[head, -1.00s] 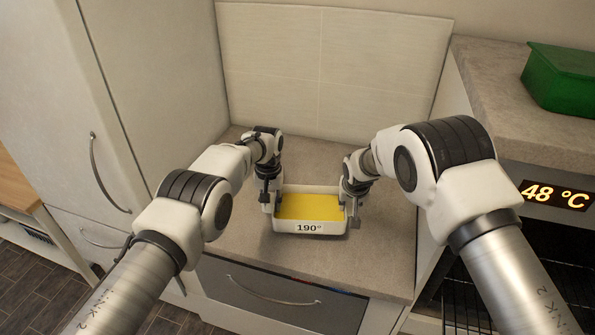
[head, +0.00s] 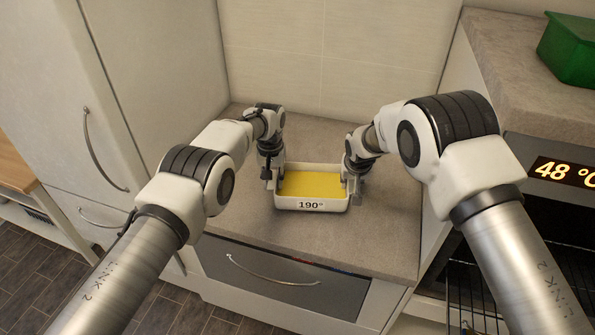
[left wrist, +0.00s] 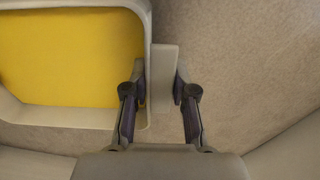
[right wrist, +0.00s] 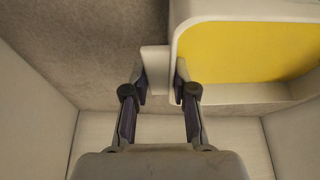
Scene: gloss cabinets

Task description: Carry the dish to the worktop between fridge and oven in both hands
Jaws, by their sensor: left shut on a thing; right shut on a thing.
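The white dish (head: 284,204) with a yellow filling and a "190°" label is level over the grey worktop (head: 240,225), between the tall fridge (head: 60,80) and the oven (head: 556,172). It looks set down, but contact underneath is hard to see. My left gripper (head: 270,180) is shut on its left handle; the left wrist view shows the fingers (left wrist: 162,93) on either side of that handle (left wrist: 163,65). My right gripper (head: 352,184) is shut on its right handle; the right wrist view shows the fingers (right wrist: 160,93) around that handle (right wrist: 154,65).
A light panel (head: 340,60) closes off the back of the worktop. A drawer (head: 285,283) sits below its front edge. A higher counter at right holds a green box (head: 572,50). Bare worktop lies behind and in front of the dish.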

